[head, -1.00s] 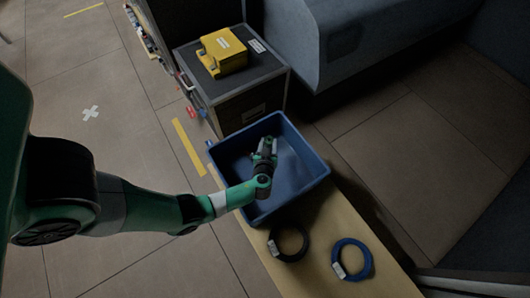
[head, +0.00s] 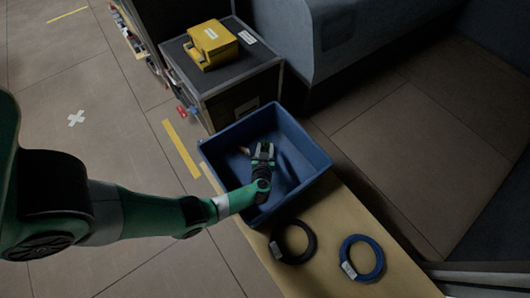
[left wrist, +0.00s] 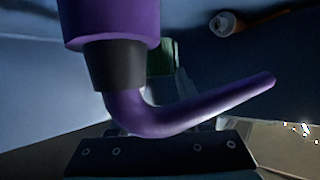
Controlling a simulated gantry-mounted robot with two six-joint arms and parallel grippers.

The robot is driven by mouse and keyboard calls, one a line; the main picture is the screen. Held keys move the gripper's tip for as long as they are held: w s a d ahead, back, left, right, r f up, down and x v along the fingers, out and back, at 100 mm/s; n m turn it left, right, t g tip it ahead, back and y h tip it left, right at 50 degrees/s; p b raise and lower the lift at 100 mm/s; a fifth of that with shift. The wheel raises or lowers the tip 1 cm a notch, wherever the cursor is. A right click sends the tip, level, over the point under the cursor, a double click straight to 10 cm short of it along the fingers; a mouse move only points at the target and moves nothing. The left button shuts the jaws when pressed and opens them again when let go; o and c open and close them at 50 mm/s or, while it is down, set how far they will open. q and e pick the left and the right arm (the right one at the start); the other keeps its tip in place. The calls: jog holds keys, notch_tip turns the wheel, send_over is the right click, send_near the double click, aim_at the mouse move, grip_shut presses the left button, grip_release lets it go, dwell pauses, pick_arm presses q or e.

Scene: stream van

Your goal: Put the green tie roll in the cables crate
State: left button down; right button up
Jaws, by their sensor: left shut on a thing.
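My left gripper (head: 263,150) is inside the open blue crate (head: 314,147), with the crate walls around it, its fingers pointing toward the far side. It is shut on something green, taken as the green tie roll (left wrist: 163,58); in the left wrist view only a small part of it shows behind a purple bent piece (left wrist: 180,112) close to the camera. I cannot tell what the purple piece is. Whether the roll touches the crate floor is hidden. My right gripper is not in view.
A black coil (head: 276,249) and a blue coil (head: 379,262) lie on the wooden bench (head: 330,281) in front of the crate. A yellow case (head: 211,44) sits on a dark box (head: 250,78) behind it. A small orange-brown and white thing (left wrist: 226,24) lies in the crate.

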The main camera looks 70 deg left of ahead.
pick_arm(q)
notch_tip(320, 180, down, 2)
jog(key=shift+f+b, duration=0.25)
jog(key=shift+b, duration=0.15)
jog(key=shift+s+r, duration=0.1)
jog(key=shift+r, duration=0.05)
jog(key=shift+f, duration=0.25)
jog(key=shift+c, duration=1.8)
grip_release()
jog(key=shift+r, duration=0.1)
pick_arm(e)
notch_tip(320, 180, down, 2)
